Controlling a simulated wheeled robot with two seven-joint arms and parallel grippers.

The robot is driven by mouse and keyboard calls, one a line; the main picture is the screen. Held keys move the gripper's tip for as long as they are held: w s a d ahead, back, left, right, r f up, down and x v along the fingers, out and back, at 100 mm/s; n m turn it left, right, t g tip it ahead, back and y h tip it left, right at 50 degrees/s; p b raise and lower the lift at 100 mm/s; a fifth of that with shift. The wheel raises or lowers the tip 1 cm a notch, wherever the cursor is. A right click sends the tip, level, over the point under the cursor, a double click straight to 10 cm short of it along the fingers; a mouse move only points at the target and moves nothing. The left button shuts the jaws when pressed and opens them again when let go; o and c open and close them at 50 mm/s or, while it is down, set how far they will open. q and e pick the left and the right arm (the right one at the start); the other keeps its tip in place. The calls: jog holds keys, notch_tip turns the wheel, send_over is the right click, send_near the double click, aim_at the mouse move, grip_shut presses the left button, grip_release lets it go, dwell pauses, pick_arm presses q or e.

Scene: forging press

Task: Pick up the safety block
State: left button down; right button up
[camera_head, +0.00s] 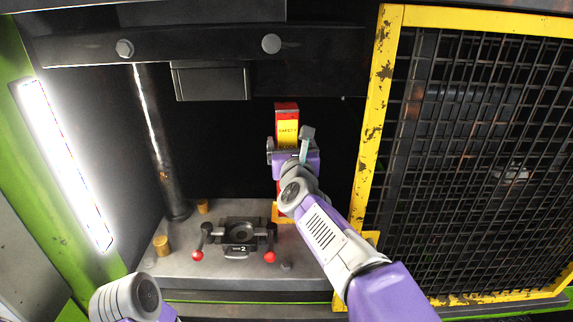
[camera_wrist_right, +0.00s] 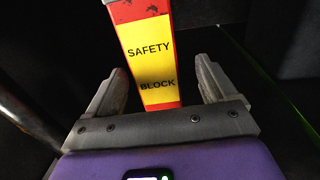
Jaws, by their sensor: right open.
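The safety block (camera_head: 287,126) is an upright red post with a yellow label, standing toward the back of the press bed. Its lower part is mostly hidden behind my right arm; a red and yellow bit shows near the bed. My right gripper (camera_head: 288,147) is at the middle of the block. In the right wrist view the block (camera_wrist_right: 149,58) rises between the two fingers of my open right gripper (camera_wrist_right: 160,85), with a gap on each side. I cannot tell how deep the block sits between the fingers. My left gripper is out of view.
A die with two red-knobbed handles (camera_head: 239,236) sits on the grey press bed (camera_head: 195,270), left of my right arm. Brass posts (camera_head: 162,245) stand at the bed's left. A yellow-framed mesh guard (camera_head: 375,120) stands close on the right. The dark upper press beam (camera_head: 200,48) hangs above.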

jog(key=w, duration=0.2)
jog(key=w+a, duration=0.1)
jog(key=w, duration=0.1)
jog(key=shift+w+p, duration=0.1)
jog(key=shift+p, duration=0.2)
grip_shut()
jog(key=shift+d+r, duration=0.1)
jog(key=shift+r, duration=0.1)
